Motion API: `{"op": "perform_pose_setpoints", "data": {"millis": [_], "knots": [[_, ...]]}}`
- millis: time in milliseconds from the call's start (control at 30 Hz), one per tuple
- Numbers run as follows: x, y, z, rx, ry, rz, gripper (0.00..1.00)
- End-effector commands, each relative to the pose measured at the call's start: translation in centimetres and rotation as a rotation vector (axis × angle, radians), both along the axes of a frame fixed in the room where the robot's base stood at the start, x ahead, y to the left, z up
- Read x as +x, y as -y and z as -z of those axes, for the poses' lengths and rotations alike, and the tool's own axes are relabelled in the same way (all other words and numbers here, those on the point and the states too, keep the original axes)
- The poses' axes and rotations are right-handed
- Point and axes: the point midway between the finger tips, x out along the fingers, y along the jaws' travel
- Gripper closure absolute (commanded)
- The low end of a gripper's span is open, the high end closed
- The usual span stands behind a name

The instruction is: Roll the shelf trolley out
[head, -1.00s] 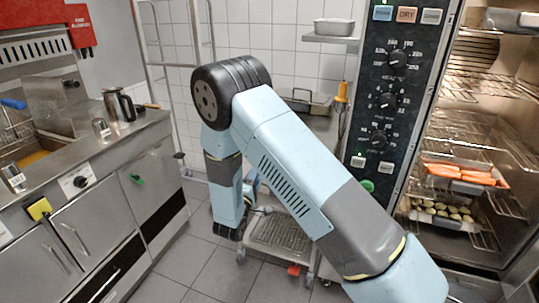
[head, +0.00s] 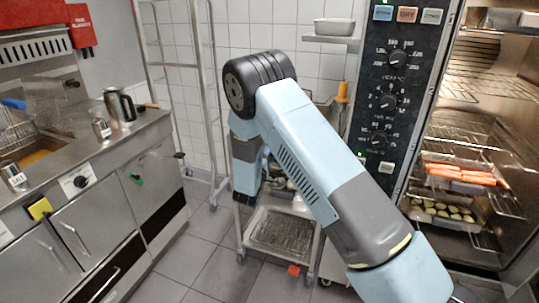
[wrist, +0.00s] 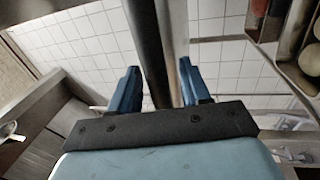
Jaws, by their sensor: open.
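In the wrist view my gripper (wrist: 159,67) is open. A dark metal bar (wrist: 147,35) runs between its two blue fingers, with gaps visible beside it; I cannot tell contact.
An open oven (head: 510,150) with carrots (head: 460,173) and sliced vegetables stands at the right. A steel counter with cupboards (head: 90,215) and a fryer lines the left. A tall rack (head: 211,95) stands behind. Tiled floor (head: 200,262) is clear in front.

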Motion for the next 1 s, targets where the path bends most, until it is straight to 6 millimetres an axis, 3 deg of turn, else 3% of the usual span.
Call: {"op": "perform_pose_setpoints", "data": {"millis": [233, 700, 1000], "knots": [[0.03, 0.04, 0.0, 0.0, 0.0, 0.0, 0.55], [0.0, 0.07, 0.08, 0.0, -0.002, 0.001, 1.0], [-0.03, 0.08, 0.16, 0.0, -0.003, 0.0, 1.0]]}}
